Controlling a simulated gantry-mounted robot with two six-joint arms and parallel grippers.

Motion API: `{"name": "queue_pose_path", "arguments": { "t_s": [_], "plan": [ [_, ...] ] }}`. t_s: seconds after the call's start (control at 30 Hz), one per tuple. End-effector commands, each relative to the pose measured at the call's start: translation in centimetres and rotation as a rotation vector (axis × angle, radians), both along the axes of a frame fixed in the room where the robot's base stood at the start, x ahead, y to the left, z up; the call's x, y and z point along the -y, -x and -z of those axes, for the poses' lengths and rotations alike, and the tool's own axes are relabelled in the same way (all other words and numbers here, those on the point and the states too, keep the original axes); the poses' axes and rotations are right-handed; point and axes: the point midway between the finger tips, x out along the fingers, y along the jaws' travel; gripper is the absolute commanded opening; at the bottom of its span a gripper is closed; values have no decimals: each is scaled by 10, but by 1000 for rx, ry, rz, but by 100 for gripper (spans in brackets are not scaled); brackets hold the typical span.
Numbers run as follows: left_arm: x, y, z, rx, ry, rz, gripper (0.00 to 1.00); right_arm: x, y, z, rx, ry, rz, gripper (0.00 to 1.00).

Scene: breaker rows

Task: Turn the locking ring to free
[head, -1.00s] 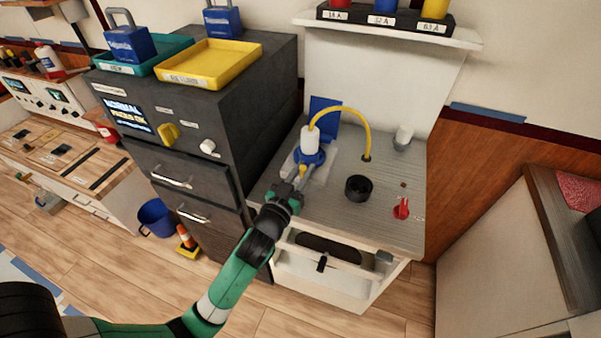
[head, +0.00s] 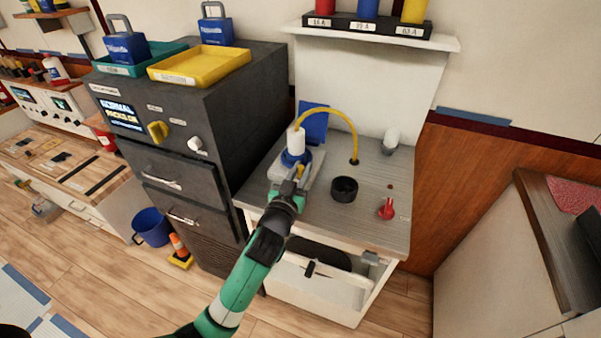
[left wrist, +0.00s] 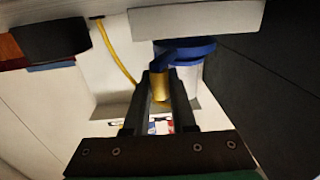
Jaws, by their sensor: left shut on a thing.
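The locking ring (head: 296,158) is blue and sits around the base of an upright white cylinder (head: 297,139) on a pale plate on the grey worktop. It also shows in the left wrist view (left wrist: 190,51), with a blue arm ending in a yellow grip (left wrist: 159,87). My left gripper (head: 293,187) is at the near side of the ring. Its fingers (left wrist: 160,95) are shut on the yellow grip, which shows between them in the left wrist view. The gripper partly hides the grip in the head view. My right gripper is in neither view.
A yellow hose (head: 338,113) arches from the cylinder to the worktop. A black round cup (head: 344,189), a red knob (head: 387,208) and a grey-white peg (head: 391,140) stand to the right. A dark cabinet (head: 215,128) rises close on the left.

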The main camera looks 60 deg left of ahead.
Motion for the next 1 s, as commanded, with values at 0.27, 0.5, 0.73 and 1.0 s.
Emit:
{"name": "queue_pose_path", "arguments": {
  "t_s": [0.27,0.5,0.73,1.0],
  "plan": [
    [-1,1,1,-3,3,-2,46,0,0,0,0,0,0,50],
    [-1,0,1,-2,1,-1,52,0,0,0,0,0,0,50],
    [9,11,1,-2,1,0,52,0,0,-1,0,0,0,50],
    [50,58,2,-4,2,3,52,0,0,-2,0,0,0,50]
  ]
}}
